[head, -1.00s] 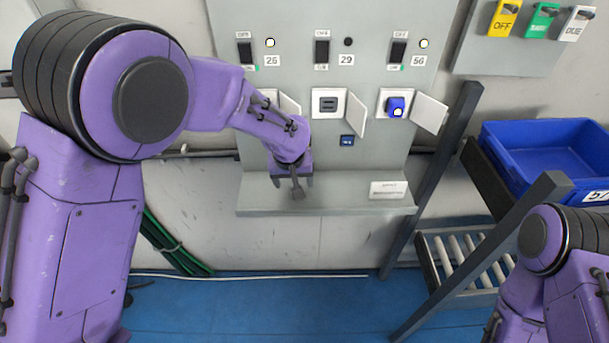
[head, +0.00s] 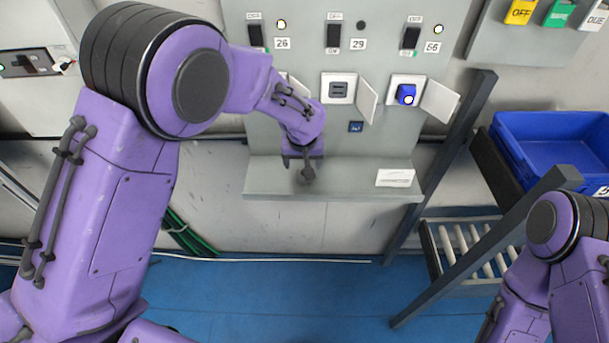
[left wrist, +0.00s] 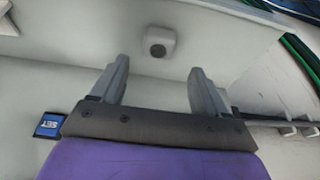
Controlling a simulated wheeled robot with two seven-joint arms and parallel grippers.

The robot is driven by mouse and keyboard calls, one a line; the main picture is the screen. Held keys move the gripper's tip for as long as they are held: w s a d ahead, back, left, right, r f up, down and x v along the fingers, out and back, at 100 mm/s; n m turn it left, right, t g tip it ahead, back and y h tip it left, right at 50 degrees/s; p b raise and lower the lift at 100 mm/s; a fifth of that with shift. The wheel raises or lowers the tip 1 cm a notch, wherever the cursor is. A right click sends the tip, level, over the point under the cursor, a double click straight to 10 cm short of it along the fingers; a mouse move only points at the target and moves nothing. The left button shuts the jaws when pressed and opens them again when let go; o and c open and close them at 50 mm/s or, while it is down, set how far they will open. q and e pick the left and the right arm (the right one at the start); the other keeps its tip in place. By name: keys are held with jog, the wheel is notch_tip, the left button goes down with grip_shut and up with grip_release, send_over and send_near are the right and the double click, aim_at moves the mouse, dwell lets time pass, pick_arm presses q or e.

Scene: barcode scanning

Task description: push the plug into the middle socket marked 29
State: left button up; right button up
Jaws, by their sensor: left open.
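The middle socket (head: 338,89), under the label 29 (head: 358,43), is an empty dark grey insert in a white frame with its white door (head: 367,101) open to the right. My left gripper (head: 303,172) is low over the panel's shelf (head: 345,184), left of and below that socket. In the left wrist view its two fingers (left wrist: 157,85) are apart with nothing between them. Beyond them sits a pale rounded block with a dark round face (left wrist: 158,42), possibly the plug; the head view does not show it. My right gripper is out of view.
A blue plug (head: 406,94) sits in the right socket, under 56. My left arm partly hides the left socket, under 26. A blue SET label (head: 355,127) is below the middle socket. A dark post (head: 455,150) and blue crate (head: 550,145) stand right.

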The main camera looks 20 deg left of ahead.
pick_arm(q)
jog(key=shift+f, duration=0.1)
jog(key=x, duration=0.1)
jog(key=p+x, duration=0.1)
jog(key=x, duration=0.3)
jog(key=shift+s+d+f, duration=0.15)
jog(key=shift+s+d, duration=0.15)
jog(key=shift+s, duration=0.05)
jog(key=c, duration=1.1)
